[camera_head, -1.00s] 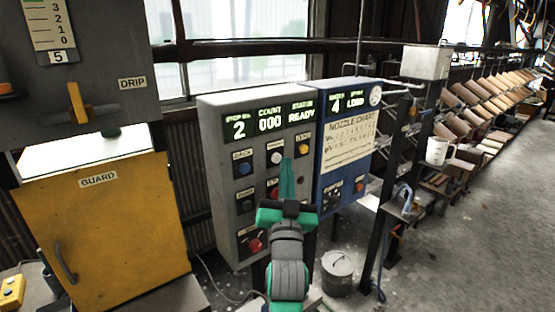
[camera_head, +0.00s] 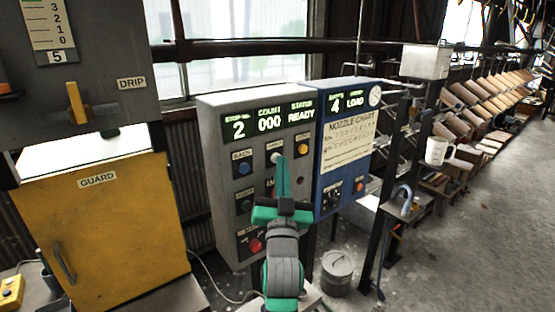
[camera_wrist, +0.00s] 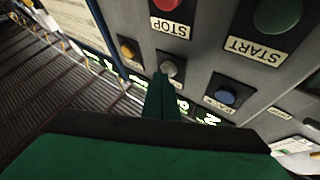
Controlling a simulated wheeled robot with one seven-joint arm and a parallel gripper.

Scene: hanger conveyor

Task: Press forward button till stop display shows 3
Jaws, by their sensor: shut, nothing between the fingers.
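A grey control panel (camera_head: 222,150) has a display (camera_head: 267,120) reading stop 2, count 000 and status READY. The white middle button (camera_head: 275,156) sits between a blue button (camera_head: 243,168) labelled BACK and a yellow button (camera_head: 303,148). My gripper (camera_head: 280,161) is shut and empty, its green fingertips right at the white button and partly covering it. In the wrist view, upside down, the fingertips (camera_wrist: 160,78) lie beside the white button (camera_wrist: 169,68). I cannot tell whether they touch it. The white button's own label is not readable.
A red STOP button (camera_wrist: 173,12) and a green START button (camera_wrist: 277,14) are close by on the panel. A blue panel (camera_head: 345,150) with a nozzle chart adjoins on the right. A yellow guard cabinet (camera_head: 115,230) stands at left.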

